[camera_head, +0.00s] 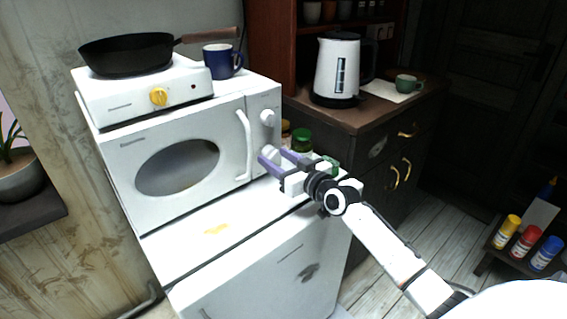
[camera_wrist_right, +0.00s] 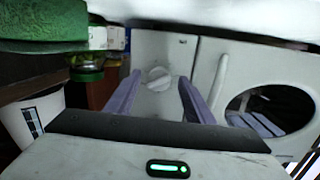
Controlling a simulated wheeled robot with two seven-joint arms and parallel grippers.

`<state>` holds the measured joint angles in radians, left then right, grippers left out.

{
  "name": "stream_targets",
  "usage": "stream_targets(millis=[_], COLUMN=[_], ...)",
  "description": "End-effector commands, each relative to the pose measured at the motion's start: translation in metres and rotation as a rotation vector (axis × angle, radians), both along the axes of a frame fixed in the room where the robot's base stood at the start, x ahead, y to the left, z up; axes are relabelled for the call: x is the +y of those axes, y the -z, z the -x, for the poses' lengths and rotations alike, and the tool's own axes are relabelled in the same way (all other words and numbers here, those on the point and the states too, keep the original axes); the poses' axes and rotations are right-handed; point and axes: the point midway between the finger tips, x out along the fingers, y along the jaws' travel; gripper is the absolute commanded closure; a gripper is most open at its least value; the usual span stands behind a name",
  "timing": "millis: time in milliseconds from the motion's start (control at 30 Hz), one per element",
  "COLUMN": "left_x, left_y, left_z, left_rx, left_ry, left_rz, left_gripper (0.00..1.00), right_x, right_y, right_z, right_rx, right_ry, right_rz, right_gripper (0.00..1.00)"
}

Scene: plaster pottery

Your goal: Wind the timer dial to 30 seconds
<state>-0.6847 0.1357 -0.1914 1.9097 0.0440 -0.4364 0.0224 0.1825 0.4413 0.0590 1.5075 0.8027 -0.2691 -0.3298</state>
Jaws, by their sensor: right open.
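The white microwave (camera_head: 218,125) stands on a white cabinet, with two round dials on its right-hand panel. The upper dial (camera_head: 267,117) is clear of my gripper. The lower dial (camera_head: 271,152) is just beyond the fingertips of my right gripper (camera_head: 270,157). In the right wrist view, a white dial (camera_wrist_right: 157,77) with a raised grip bar shows between the two purple fingers of the gripper (camera_wrist_right: 160,80). The fingers are open and apart, with nothing held. The dial markings are too small to read. My left gripper is not in view.
Green-lidded jars (camera_head: 302,138) stand close beside the right gripper. The microwave door handle (camera_head: 243,145) is left of the dials. A hot plate (camera_head: 125,98) with a black pan (camera_head: 125,55) and a blue mug (camera_head: 221,62) are on top. A kettle (camera_head: 336,68) stands on the right-hand counter.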

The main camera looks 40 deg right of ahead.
Motion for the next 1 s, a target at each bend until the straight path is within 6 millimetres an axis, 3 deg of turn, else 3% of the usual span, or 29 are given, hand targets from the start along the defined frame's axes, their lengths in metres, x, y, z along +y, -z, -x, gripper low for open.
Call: stream_targets(millis=[500, 700, 1000], left_x=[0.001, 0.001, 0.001], left_y=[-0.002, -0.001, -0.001], left_z=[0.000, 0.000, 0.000], left_rx=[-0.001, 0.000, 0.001], left_ry=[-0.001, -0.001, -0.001], left_rz=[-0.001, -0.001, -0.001], left_gripper=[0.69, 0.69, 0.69], right_x=[-0.001, -0.002, -0.002], right_y=[-0.007, -0.009, -0.010], right_z=[0.085, 0.099, 0.099], right_rx=[0.004, 0.003, 0.002], right_ry=[0.000, 0.000, 0.000], right_rz=[0.001, 0.001, 0.000], right_gripper=[0.52, 0.52, 0.52])
